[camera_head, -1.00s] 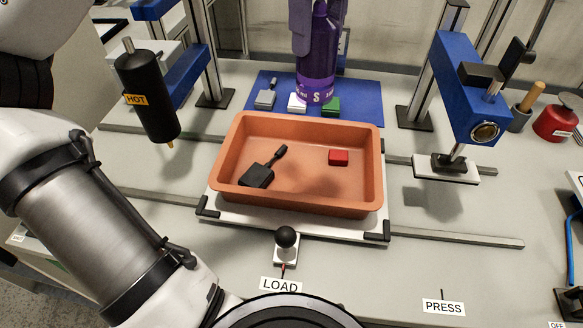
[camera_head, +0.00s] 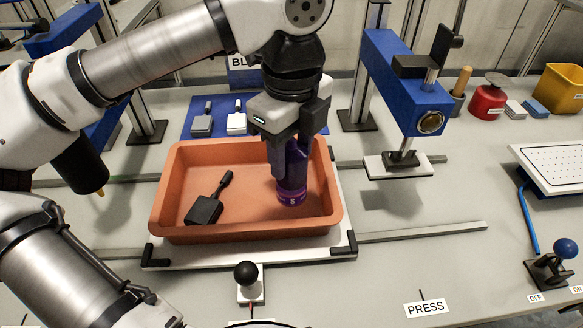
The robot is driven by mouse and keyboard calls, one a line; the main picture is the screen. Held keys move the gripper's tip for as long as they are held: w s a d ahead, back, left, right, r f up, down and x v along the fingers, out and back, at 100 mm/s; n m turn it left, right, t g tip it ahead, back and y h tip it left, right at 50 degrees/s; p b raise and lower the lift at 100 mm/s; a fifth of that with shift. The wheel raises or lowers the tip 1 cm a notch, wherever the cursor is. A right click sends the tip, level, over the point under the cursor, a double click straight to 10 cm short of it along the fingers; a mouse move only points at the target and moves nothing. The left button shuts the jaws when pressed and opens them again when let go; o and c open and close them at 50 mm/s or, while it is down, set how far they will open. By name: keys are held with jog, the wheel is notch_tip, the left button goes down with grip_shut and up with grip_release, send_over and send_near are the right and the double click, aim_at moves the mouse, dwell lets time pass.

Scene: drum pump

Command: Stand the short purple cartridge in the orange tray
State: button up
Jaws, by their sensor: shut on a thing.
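The short purple cartridge (camera_head: 292,180), marked S, is upright inside the right half of the orange tray (camera_head: 190,238). My gripper (camera_head: 289,155) is shut on its upper part from above, and its fingers and body cover much of the cartridge. The cartridge's base appears at or just above the tray floor; I cannot tell whether it touches. A dark block with a handle (camera_head: 204,210) lies in the left half of the tray. The red block seen earlier in the tray is hidden now.
The tray sits on a white carriage (camera_head: 348,240) with black corner brackets. A black-knobbed lever (camera_head: 247,274) stands in front. The blue press (camera_head: 405,95) is at right, the black heater (camera_head: 80,165) at left. Grey and white blocks (camera_head: 202,122) lie on the blue mat (camera_head: 190,133) behind.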

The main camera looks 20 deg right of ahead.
aim_at(292, 170)
jog(key=shift+f, duration=2.2)
jog(key=shift+f, duration=0.1)
jog(key=shift+f, duration=0.15)
jog(key=o, duration=1.1)
jog(key=shift+c, duration=0.2)
jog(key=shift+r+p, duration=0.3)
jog(key=shift+r, duration=0.1)
notch_tip(292, 170, up, 12)
jog(key=shift+f+b, duration=0.15)
jog(key=shift+b, duration=0.5)
